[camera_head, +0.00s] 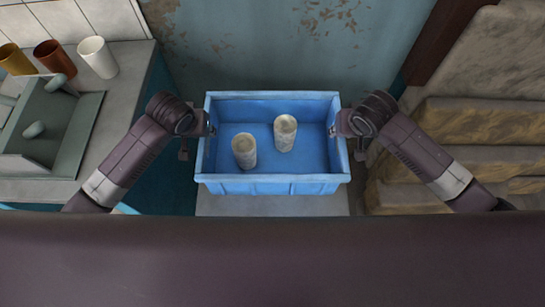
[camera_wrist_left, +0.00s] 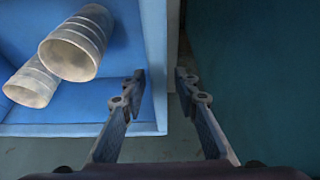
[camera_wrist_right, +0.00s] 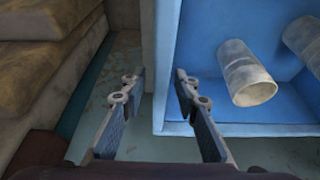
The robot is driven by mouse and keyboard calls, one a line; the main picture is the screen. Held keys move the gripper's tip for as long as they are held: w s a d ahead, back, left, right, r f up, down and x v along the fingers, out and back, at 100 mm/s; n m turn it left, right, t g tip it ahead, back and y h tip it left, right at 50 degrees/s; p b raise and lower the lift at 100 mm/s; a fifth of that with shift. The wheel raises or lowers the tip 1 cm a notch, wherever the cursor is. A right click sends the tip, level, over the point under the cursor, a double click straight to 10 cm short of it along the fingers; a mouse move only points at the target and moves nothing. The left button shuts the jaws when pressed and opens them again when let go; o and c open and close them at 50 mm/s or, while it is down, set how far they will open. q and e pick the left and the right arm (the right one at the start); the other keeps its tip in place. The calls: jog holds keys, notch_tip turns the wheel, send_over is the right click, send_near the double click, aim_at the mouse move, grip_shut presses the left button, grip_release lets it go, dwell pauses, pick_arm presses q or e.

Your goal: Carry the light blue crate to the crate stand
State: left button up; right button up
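The light blue crate (camera_head: 275,187) is upright in the middle of the head view, with two pale ribbed cups standing in it, the left cup (camera_head: 244,150) and the right cup (camera_head: 285,133). My left gripper (camera_wrist_left: 160,78) straddles the crate's left wall, one finger inside and one outside. My right gripper (camera_wrist_right: 160,78) straddles the right wall in the same way. In both wrist views a narrow gap shows between the outer finger and the wall, so both look partly open. Whether the crate rests on the surface beneath is hidden.
A pale grey surface (camera_head: 270,205) shows below the crate. At left is a counter (camera_head: 130,75) with a grey-green sink (camera_head: 80,140) and several cups, including a white one (camera_head: 97,57). Stacked stone-like blocks (camera_head: 480,125) stand at right. A worn blue wall (camera_head: 290,40) lies behind.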

pick_arm(q)
jog(key=v, duration=1.2)
pick_arm(e)
jog(key=v, duration=1.2)
pick_arm(q)
jog(key=shift+s, duration=0.1)
pick_arm(e)
jog(key=shift+s, duration=0.1)
